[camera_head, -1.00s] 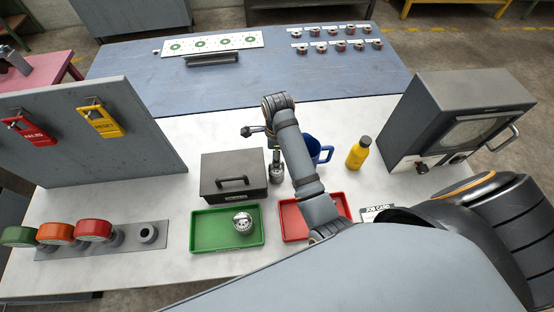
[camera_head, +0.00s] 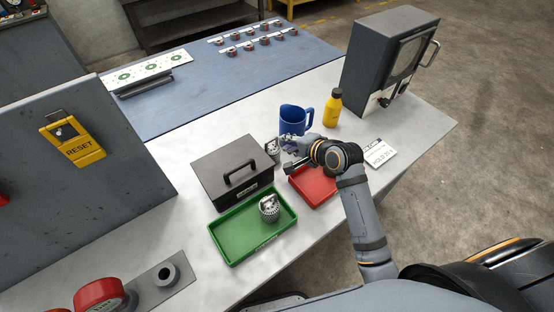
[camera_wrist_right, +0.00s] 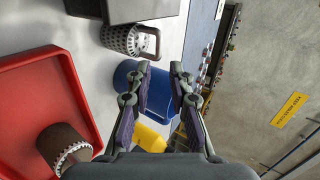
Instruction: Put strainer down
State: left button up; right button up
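A perforated metal strainer with a handle (camera_wrist_right: 122,38) stands upright on the bench beside the dark box in the right wrist view. In the head view it (camera_head: 272,149) is partly hidden behind my right gripper. A similar perforated metal piece (camera_head: 269,208) sits in the green tray (camera_head: 227,243). My right gripper (camera_head: 289,155) is near the blue jug and red tray. In the right wrist view its fingers (camera_wrist_right: 160,68) are spread with nothing between them, and the strainer lies apart from them. My left gripper is not in view.
A dark lidded box (camera_head: 215,176), red tray (camera_head: 318,192), blue jug (camera_head: 292,122), yellow bottle (camera_head: 333,108) and grey oven-like unit (camera_head: 368,75) crowd the bench. A brown toothed cylinder (camera_wrist_right: 62,146) is in the red tray. A grey panel (camera_head: 110,190) stands left.

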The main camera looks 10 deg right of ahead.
aim_at(273, 140)
jog(key=x, duration=0.4)
jog(key=shift+w+d+f, duration=0.1)
jog(key=shift+w, duration=0.15)
jog(key=shift+w+a+f, duration=0.1)
jog(key=shift+a+f, duration=0.05)
jog(key=shift+a, duration=0.2)
jog(key=shift+w+f+p, duration=0.1)
jog(key=shift+w+p, duration=0.15)
jog(key=shift+p, duration=0.2)
jog(key=p+x, duration=0.1)
jog(key=x, duration=0.3)
jog(key=shift+d+f, duration=0.1)
jog(key=shift+d, duration=0.05)
jog(key=shift+w+f, duration=0.25)
jog(key=shift+f, duration=0.05)
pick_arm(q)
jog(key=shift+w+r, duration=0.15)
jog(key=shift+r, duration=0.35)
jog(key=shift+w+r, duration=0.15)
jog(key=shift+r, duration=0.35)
pick_arm(e)
jog(key=shift+s, duration=0.1)
jog(key=shift+c, duration=0.4)
grip_shut()
